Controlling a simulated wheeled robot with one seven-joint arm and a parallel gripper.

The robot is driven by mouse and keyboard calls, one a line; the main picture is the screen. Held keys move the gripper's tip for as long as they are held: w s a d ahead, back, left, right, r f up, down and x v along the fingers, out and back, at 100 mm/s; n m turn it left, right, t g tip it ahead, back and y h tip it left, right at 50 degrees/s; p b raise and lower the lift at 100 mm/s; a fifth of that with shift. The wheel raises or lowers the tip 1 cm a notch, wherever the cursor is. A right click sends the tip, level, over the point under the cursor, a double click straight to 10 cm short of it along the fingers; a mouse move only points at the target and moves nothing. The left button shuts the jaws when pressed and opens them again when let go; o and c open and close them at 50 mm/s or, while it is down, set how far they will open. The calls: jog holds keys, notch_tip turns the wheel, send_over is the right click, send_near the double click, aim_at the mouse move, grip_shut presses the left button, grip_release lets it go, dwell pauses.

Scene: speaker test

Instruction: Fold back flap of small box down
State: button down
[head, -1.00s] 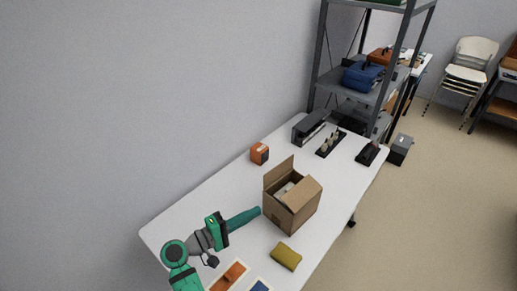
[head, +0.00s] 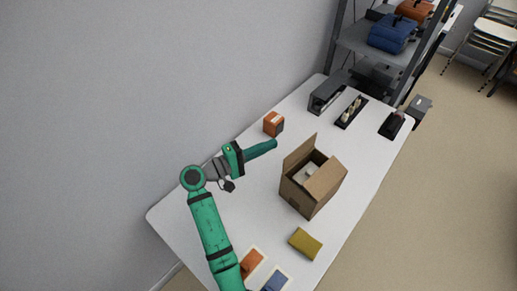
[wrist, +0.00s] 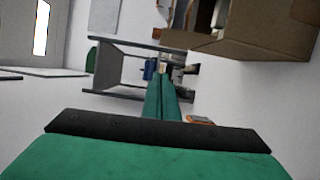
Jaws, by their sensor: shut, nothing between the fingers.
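The small brown cardboard box (head: 297,196) stands on the white table (head: 222,211). One flap (head: 299,152) stands up along its back left side. Another flap (head: 325,179) slopes over the right side. Something pale (head: 309,169) shows inside the opening. My green gripper (head: 275,144) is shut and empty, with its tips to the left of the upright flap and apart from it. In the wrist view my shut fingers (wrist: 163,82) point away, and part of the box (wrist: 262,43) fills the upper right.
An orange box (head: 273,124) stands just behind my fingertips. A yellow-olive item (head: 305,243) lies in front of the cardboard box. Dark holders (head: 351,111) and a grey device (head: 327,93) occupy the far end. The table's left part is clear.

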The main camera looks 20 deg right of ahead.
aim_at(300, 152)
jog(key=s+d, duration=0.3)
jog(key=d, duration=0.3)
jog(key=shift+r, duration=0.1)
jog(key=shift+s, duration=0.1)
dwell(0.4)
